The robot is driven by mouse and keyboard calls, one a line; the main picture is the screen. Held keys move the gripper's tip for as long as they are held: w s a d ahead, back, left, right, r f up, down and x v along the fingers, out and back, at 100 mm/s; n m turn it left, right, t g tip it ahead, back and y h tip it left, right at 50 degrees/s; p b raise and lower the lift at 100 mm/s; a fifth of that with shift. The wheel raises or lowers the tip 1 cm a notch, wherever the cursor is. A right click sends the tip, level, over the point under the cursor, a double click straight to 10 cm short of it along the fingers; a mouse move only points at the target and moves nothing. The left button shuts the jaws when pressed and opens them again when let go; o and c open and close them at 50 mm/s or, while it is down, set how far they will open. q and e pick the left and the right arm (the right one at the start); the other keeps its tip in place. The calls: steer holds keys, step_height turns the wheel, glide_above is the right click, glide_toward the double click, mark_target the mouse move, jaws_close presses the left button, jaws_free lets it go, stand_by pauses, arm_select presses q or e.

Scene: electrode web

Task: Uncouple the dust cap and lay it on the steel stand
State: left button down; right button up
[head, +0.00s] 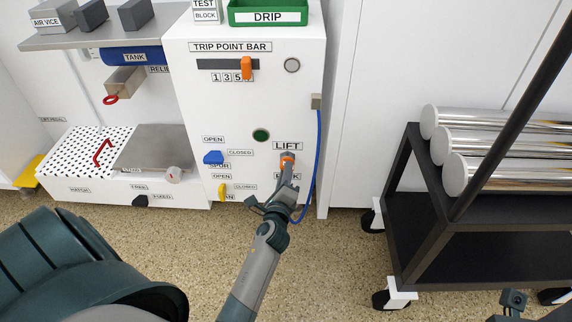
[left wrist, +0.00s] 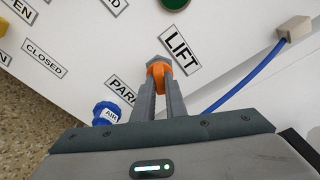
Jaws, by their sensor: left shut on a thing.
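My left gripper (head: 289,166) reaches the white cabinet front just below the LIFT label. The steel stand (head: 160,143) is a bare, flat grey plate on the low ledge at left, beside a perforated white plate.
A blue hose (head: 318,140) hangs from a grey block at the cabinet's right edge and curves down behind my gripper. A blue AIR fitting (left wrist: 105,112) is near the PARK label. A red handle (head: 103,152) stands left of the stand. A black cart (head: 450,215) carries silver rolls at right.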

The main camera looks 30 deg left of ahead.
arm_select(q)
steer(key=shift+f, duration=0.1)
steer(key=n+b, duration=0.2)
steer(key=n, duration=0.3)
steer(key=shift+n+t+b, duration=0.35)
steer(key=shift+n+t, duration=0.05)
stand_by(0.6)
